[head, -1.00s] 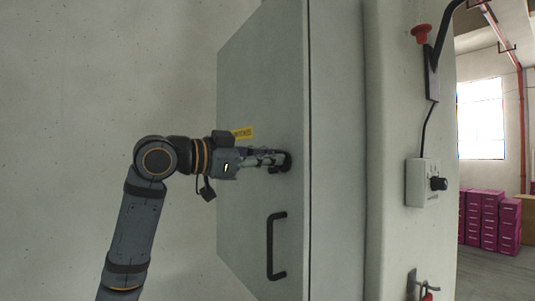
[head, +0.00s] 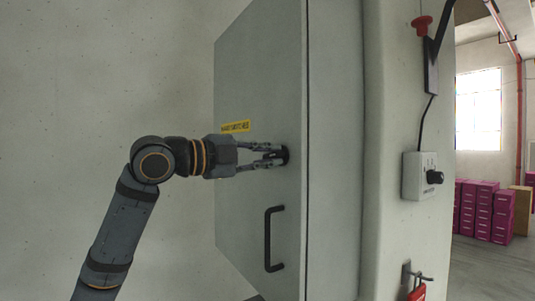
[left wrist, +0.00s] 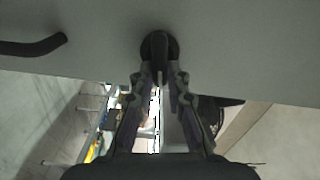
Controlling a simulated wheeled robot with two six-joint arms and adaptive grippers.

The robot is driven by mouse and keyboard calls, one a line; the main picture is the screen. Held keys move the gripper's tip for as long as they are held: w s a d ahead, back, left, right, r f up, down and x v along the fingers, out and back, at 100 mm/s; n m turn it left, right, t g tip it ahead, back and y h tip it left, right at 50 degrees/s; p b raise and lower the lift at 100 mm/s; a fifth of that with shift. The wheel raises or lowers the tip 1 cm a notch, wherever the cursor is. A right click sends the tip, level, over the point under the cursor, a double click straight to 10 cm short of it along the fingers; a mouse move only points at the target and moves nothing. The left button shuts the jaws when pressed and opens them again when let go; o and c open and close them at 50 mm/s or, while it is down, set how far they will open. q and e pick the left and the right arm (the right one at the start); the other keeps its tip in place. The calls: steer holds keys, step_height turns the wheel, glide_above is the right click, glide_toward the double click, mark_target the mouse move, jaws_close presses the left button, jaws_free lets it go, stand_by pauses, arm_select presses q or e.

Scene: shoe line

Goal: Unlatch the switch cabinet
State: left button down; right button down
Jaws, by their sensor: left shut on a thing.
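The grey switch cabinet (head: 262,90) is mounted on the wall with its door closed. Its black round latch (head: 284,155) sits near the door's edge, above the black bar handle (head: 274,238). My left gripper (head: 272,156) is at the latch, shut on its knob. In the left wrist view the latch (left wrist: 159,44) lies between the two fingertips of my left gripper (left wrist: 161,78). The fingers partly cover the latch in the head view. My right gripper does not show.
A yellow label (head: 236,127) is on the door beside my gripper. To the right, a pillar carries a red button (head: 422,25), a small control box (head: 419,176) and a red padlock (head: 417,291) on a hook. Magenta boxes (head: 488,208) stand far behind.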

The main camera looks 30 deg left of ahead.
arm_select(q)
steer(key=shift+f+m, duration=0.15)
steer(key=shift+m, duration=0.85)
steer(key=c, duration=1.3)
jaws_free()
